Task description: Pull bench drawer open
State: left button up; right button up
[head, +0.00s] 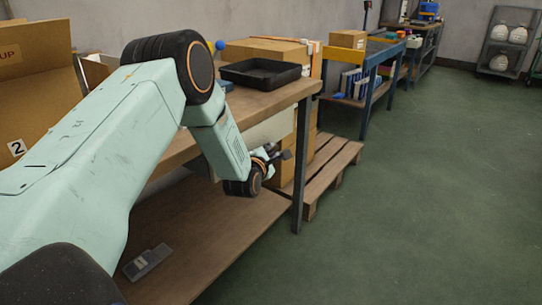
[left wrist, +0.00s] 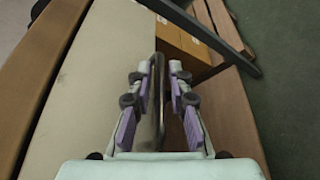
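The bench (head: 275,97) has a wooden top and dark metal legs. Its pale drawer front (head: 270,130) shows under the top, partly hidden by my left arm. I cannot tell whether the drawer is out at all. In the left wrist view the drawer front (left wrist: 98,65) is a plain grey panel with a metal bar handle (left wrist: 159,125). My left gripper (head: 282,156) is at the drawer front. In the left wrist view its purple-padded fingers (left wrist: 160,82) are apart, one on each side of the handle, with small gaps showing. My right gripper is not in view.
A black tray (head: 262,74) sits on the bench top. A lower wooden shelf (head: 215,230) carries a small grey item (head: 147,262). Cardboard boxes stand on a pallet (head: 325,170) beyond the bench leg. The green floor (head: 420,200) at right is clear.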

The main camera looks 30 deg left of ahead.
pick_arm(q)
jog(key=shift+w+a, duration=0.1)
jog(key=shift+c, duration=0.4)
grip_shut()
